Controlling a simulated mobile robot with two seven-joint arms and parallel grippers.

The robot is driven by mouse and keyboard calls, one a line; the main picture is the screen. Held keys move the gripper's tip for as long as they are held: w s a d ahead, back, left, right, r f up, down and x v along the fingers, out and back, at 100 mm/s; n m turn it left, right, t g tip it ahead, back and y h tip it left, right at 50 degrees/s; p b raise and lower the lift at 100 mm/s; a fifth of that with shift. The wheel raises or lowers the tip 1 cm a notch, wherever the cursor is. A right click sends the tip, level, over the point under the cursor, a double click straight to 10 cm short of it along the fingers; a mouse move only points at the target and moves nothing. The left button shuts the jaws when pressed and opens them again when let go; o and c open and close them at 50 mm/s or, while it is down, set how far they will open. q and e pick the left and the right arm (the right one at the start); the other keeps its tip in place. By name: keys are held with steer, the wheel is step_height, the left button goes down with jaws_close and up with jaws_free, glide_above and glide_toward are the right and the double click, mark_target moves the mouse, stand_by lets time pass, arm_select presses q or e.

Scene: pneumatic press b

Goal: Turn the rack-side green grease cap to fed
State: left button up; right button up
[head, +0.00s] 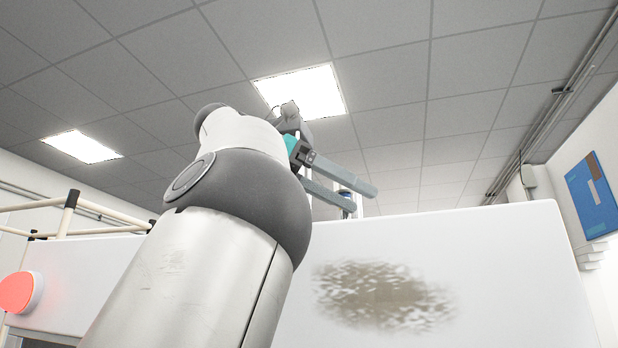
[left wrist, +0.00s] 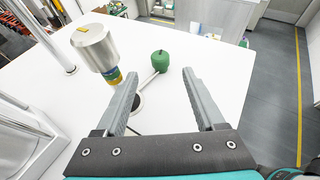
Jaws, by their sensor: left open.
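The green grease cap (left wrist: 160,61) shows in the left wrist view, a short rounded cap by the end of a thin pale rod that slants across the white surface. My left gripper (left wrist: 159,74) is open, and the cap appears beyond and between its fingertips, with nothing held. In the head view my left gripper (head: 364,199) is raised above the top edge of a white panel, jaws apart; the green cap cannot be made out there. I cannot read the cap's setting. My right gripper is in neither view.
In the left wrist view a metal cylinder (left wrist: 93,47) with a blue and yellow lower end stands close to the left finger. A bright post (left wrist: 64,45) stands farther left. The white top (left wrist: 210,80) is clear right of the cap. The head view shows a stained white panel (head: 500,270).

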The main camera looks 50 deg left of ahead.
arm_select(q)
steer(key=v, duration=0.7)
steer(key=shift+w, duration=0.15)
